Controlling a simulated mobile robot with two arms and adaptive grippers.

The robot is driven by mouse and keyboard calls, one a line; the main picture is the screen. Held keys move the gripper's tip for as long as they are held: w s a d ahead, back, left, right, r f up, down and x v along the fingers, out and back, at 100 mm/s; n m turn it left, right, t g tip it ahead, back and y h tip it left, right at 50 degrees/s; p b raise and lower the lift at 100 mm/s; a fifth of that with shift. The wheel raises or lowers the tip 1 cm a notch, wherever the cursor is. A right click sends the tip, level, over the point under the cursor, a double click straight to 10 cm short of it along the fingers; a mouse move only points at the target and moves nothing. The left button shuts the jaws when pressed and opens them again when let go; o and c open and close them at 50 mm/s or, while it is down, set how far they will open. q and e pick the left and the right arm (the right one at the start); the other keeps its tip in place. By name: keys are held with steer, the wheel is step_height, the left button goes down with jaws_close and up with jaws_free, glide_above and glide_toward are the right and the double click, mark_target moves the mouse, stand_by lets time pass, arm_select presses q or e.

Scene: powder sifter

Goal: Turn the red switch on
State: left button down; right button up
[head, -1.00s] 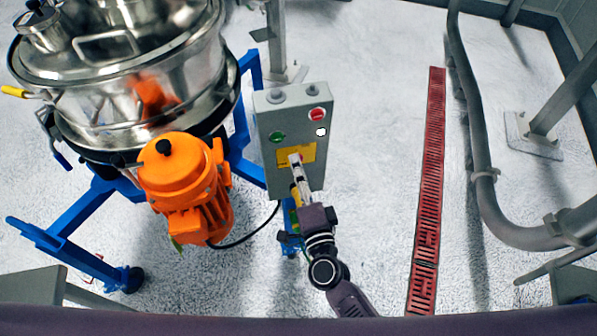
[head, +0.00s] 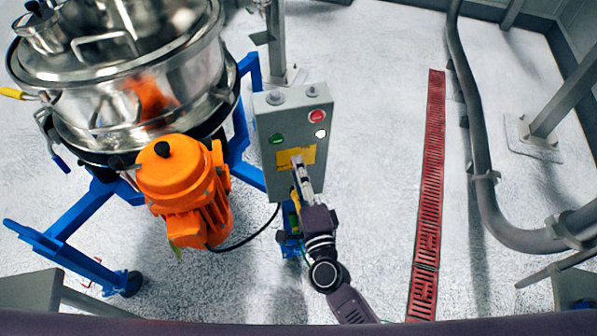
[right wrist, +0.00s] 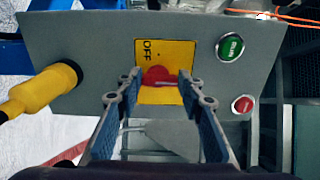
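The red switch (right wrist: 157,76) sits on a yellow plate (right wrist: 179,54) marked OFF, on the grey control box (head: 268,161). In the right wrist view, my right gripper (right wrist: 160,80) is open, with one fingertip on either side of the red switch and visible gaps between. The fingertips are close to the plate. In the head view, my right gripper (head: 297,162) reaches the lower half of the box and hides the switch. I cannot tell which setting the switch points to. My left gripper is not in view.
The box also bears a green button (head: 277,139), a red button (head: 317,116) and a white one (head: 321,133). A yellow fitting (right wrist: 40,92) sticks out beside the plate. The orange motor (head: 182,190) and steel sifter (head: 190,75) stand left.

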steer(key=o, duration=0.4)
steer(key=shift+o, duration=0.2)
steer(key=v, duration=1.2)
steer(key=shift+f, duration=0.15)
steer(key=s+d+f+n+g, duration=0.2)
steer(key=s+f+n+g, duration=0.15)
steer(key=f, duration=0.75)
steer(key=s+d+f+n+g, duration=0.2)
steer(key=d+f+n, duration=0.15)
steer(key=f, duration=0.75)
steer(key=s+d+f+n+g, duration=0.1)
steer(key=s+f+n+g, duration=0.3)
steer(key=f, duration=0.7)
steer(key=s+d+f+n+g+h, duration=0.1)
steer(key=s+d+f+n+g, duration=0.1)
steer(key=s+d+f, duration=0.2)
steer(key=s+d+f+n+g+h, duration=0.2)
steer(key=s+d+f, duration=0.3)
steer(key=s, duration=0.6)
steer(key=s+d+f+n+g+h, duration=0.1)
steer(key=s+d+f+n+g, duration=0.1)
steer(key=s+d+f, duration=0.3)
steer(key=s+f+g, duration=0.1)
steer(key=s+f, duration=0.1)
steer(key=s, duration=0.1)
steer(key=shift+s+n, duration=0.2)
steer(key=shift+n, duration=0.2)
